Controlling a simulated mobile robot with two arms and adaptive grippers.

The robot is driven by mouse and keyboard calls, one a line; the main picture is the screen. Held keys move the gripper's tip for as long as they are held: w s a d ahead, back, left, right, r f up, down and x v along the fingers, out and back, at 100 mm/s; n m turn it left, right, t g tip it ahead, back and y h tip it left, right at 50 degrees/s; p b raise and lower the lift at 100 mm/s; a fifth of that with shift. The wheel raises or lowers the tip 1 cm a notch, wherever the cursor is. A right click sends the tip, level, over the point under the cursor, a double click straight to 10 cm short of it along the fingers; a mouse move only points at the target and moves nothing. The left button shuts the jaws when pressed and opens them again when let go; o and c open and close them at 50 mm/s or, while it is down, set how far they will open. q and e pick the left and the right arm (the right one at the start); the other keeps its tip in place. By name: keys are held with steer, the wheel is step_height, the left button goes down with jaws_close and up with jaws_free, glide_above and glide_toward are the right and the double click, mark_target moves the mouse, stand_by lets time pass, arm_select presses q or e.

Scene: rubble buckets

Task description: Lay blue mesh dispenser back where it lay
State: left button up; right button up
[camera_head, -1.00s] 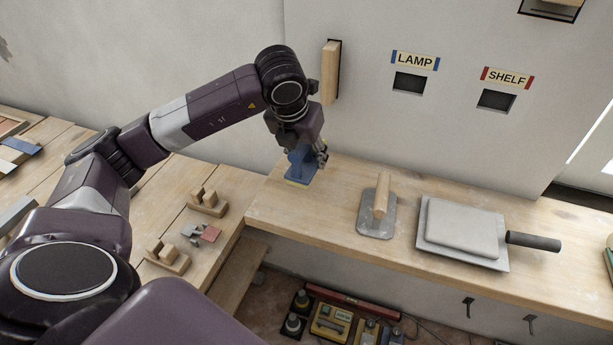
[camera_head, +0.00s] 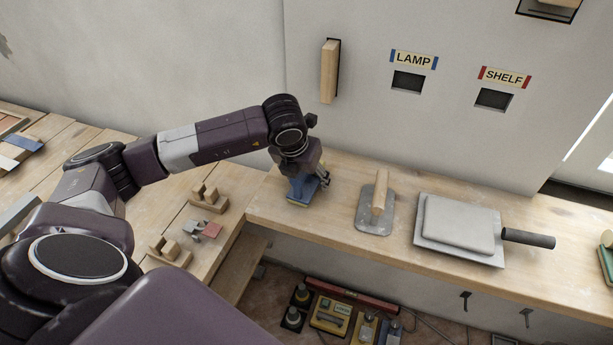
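The blue mesh dispenser (camera_head: 299,189) is at the left end of the wooden bench (camera_head: 340,225), with a yellowish strip along its lower edge. My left gripper (camera_head: 314,182) points down over it and appears shut on it. The wrist hides the upper part of the dispenser, and the finger contact is small and partly hidden. I cannot tell whether the dispenser touches the bench or hangs just above it. My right gripper is not in view.
A trowel with a wooden handle (camera_head: 380,195) lies right of the dispenser. A grey board (camera_head: 459,225) with a dark handle lies farther right. Wooden holders (camera_head: 209,199) stand on the lower left table. Labelled slots (camera_head: 408,81) are in the wall behind.

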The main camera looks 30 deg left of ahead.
mark_target(307, 175)
arm_select(q)
steer(key=b+v, duration=0.1)
steer(key=v, duration=0.2)
steer(key=s+b+v, duration=0.1)
steer(key=b+v, duration=0.1)
steer(key=v, duration=0.1)
steer(key=shift+s+r, duration=0.1)
steer(key=shift+r, duration=0.1)
steer(key=shift+s+r, duration=0.15)
steer(key=shift+r, duration=0.2)
